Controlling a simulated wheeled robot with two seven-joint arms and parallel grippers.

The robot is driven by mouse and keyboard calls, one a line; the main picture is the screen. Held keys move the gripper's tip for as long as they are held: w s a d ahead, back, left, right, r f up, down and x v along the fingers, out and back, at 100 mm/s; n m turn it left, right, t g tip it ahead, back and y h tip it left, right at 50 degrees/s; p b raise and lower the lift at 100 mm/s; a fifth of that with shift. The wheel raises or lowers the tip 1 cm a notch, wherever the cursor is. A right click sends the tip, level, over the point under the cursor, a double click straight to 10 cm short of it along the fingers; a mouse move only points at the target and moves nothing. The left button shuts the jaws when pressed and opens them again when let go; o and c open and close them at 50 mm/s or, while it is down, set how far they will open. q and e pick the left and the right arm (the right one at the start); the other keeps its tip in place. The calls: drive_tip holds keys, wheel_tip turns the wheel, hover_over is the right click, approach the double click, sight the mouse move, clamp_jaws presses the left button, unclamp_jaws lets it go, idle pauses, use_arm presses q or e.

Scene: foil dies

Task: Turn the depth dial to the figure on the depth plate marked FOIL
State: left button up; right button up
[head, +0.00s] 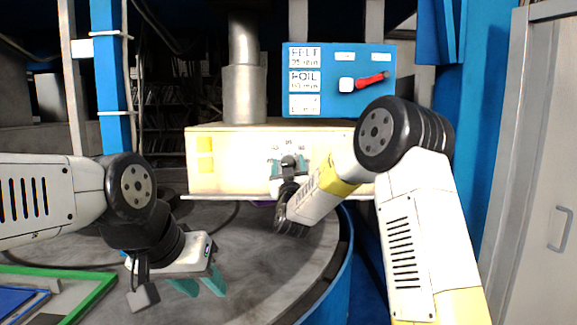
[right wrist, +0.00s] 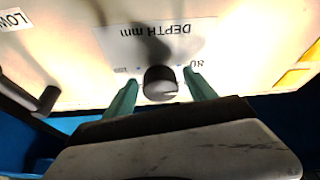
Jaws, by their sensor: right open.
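The depth dial (right wrist: 160,83) is a dark round knob on a cream panel, below upside-down lettering "DEPTH mm" in the right wrist view. A figure that looks like 80 stands to its right; another to its left is too small to read. My right gripper (head: 288,166) is at the machine's front, its teal fingers apart on either side of the dial with visible gaps. The depth plate (head: 305,81) is on a blue panel, with a row marked FOIL whose figure is blurred. My left gripper (head: 198,285) hangs empty over the grey table, fingers apart.
The blue panel (head: 330,100) carries a red lever (head: 372,81). A dark handle (right wrist: 47,99) and a LOW label (right wrist: 12,18) are left of the dial. A green-edged tray (head: 95,296) lies at the lower left. The round table (head: 250,265) is mostly clear.

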drive_tip(key=c, duration=1.4)
drive_tip(key=shift+m, duration=0.4)
drive_tip(key=m+h, duration=0.3)
drive_tip(key=m, duration=0.2)
drive_tip(key=shift+a, duration=0.1)
drive_tip(key=m+h, duration=0.1)
drive_tip(key=m, duration=0.2)
drive_tip(key=m+g+h, duration=0.1)
drive_tip(key=m+h, duration=0.1)
drive_tip(key=m, duration=0.1)
drive_tip(key=shift+m, duration=0.3)
drive_tip(key=m+g+h, duration=0.1)
drive_tip(key=m, duration=0.1)
drive_tip(key=m+g, duration=0.1)
drive_tip(key=m, duration=0.2)
drive_tip(key=shift+r+m+h, duration=0.1)
drive_tip(key=shift+m+h, duration=0.2)
drive_tip(key=shift+h, duration=0.1)
drive_tip(key=shift+m+g, duration=1.1)
drive_tip(key=shift+m, duration=1.3)
